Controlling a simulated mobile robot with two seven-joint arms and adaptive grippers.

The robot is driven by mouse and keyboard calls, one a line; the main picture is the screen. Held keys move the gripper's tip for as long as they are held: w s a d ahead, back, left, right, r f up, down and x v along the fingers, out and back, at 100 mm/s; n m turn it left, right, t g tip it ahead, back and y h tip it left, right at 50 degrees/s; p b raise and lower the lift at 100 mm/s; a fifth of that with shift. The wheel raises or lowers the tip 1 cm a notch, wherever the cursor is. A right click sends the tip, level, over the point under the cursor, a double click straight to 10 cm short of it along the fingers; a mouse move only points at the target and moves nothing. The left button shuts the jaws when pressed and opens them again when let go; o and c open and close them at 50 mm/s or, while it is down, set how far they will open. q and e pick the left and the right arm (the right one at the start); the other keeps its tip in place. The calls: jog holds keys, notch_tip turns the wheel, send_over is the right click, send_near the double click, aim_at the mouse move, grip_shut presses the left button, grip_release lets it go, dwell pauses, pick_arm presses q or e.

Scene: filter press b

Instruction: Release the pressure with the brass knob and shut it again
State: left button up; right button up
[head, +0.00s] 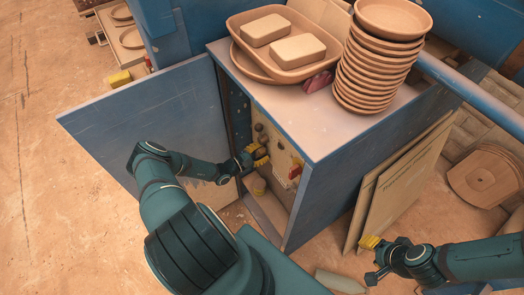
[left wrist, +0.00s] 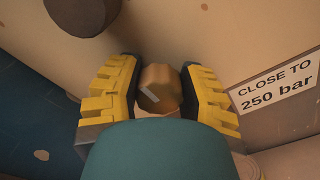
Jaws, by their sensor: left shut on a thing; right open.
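The brass knob (left wrist: 160,88) sits on the cream panel inside the blue cabinet and has a pale mark on its face. My left gripper (left wrist: 160,95) has its yellow fingers on both sides of the knob and is shut on it. In the head view my left gripper (head: 258,156) reaches into the open cabinet and hides the knob. My right gripper (head: 371,243) is open and empty, outside the cabinet at the lower right.
The cabinet door (head: 150,115) stands open to the left. A sign reading "CLOSE TO 250 bar" (left wrist: 277,87) is right of the knob; a dark round knob (left wrist: 77,12) is at upper left. Stacked bowls (head: 375,60) and a tray (head: 290,68) stand on the cabinet top (head: 330,135).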

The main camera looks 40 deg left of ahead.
pick_arm(q)
jog(key=o, duration=1.2)
jog(key=v, duration=1.2)
